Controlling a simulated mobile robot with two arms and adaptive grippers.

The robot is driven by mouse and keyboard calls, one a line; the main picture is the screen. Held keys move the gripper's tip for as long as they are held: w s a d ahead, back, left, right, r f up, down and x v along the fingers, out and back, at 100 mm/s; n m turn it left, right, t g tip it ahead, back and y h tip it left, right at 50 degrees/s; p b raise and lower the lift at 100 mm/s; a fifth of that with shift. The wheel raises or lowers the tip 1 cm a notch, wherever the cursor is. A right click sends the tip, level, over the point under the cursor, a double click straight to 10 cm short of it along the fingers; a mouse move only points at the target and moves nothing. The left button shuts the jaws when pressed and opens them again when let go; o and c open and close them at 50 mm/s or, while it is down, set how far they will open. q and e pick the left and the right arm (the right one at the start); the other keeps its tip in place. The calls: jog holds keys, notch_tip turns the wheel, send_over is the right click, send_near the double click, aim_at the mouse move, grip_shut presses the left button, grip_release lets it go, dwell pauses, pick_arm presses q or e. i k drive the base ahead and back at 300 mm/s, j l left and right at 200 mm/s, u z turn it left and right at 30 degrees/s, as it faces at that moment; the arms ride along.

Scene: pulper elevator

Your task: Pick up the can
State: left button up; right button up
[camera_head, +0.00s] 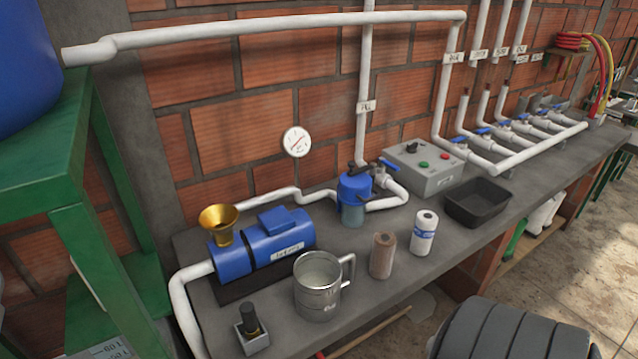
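A small white cylinder with a blue band (424,233) stands upright on the grey bench (390,285). Its look fits a can, but its label is too small to read. To its left stands a plain brown cylinder (382,255). Further left is a large metal mug (318,286) with its handle to the right. I cannot tell for sure which of these is the can.
A blue pump (263,249) with a brass funnel (219,223) and a blue filter (354,196) stand behind the cylinders. A black tray (478,203) and a grey control box (425,169) are to the right. A green frame (75,225) stands at the left.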

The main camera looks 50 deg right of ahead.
aim_at(317, 274)
jog(key=l+z, duration=0.55)
jog(key=z, duration=0.15)
jog(key=i+l+z, duration=0.15)
jog(key=z, duration=0.2)
jog(key=j, duration=0.1)
jog(key=k+z, duration=0.05)
